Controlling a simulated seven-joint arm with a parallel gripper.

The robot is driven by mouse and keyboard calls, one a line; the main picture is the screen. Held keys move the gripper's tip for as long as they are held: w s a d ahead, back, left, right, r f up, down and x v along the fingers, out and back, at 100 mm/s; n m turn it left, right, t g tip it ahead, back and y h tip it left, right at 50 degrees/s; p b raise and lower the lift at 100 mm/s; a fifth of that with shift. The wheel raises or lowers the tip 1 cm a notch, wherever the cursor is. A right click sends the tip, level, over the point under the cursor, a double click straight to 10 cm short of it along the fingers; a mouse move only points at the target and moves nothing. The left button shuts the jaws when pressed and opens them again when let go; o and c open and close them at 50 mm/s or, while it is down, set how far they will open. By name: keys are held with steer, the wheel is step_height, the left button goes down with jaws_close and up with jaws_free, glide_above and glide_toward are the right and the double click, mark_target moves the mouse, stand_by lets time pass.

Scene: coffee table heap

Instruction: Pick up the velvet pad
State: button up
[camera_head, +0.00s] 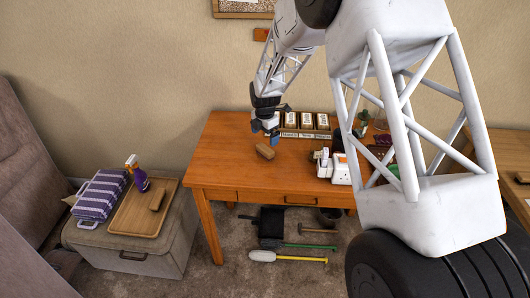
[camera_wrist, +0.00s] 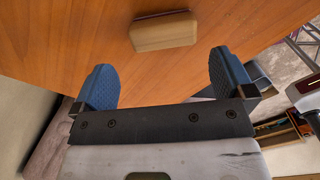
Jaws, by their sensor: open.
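A tan block-shaped piece with cut corners (camera_head: 265,151) lies on the wooden table, left of its middle. It may be the velvet pad, but I cannot tell its material. In the wrist view the same block (camera_wrist: 163,32) lies just beyond the fingertips, roughly centred between them and touching neither. My gripper (camera_head: 267,130) is above the table, slightly behind the block in the head view. In the wrist view my gripper (camera_wrist: 163,78) has its two blue fingers wide apart with nothing between them. A similar brown block (camera_head: 157,199) lies on the tray at left.
The wooden table (camera_head: 226,150) is bare around the block. Labelled boxes (camera_head: 306,122) stand behind, and a white container (camera_head: 341,170) with small items stands to the right. A wooden tray (camera_head: 130,222), purple striped case (camera_head: 99,194) and spray bottle (camera_head: 138,176) rest on the ottoman.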

mark_target(265, 148)
steer(key=shift+f, duration=1)
steer(key=shift+f, duration=0.1)
steer(key=shift+s+f, duration=0.2)
steer(key=shift+f, duration=2.3)
steer(key=c, duration=0.7)
steer(key=shift+c, duration=0.2)
steer(key=shift+r, duration=0.2)
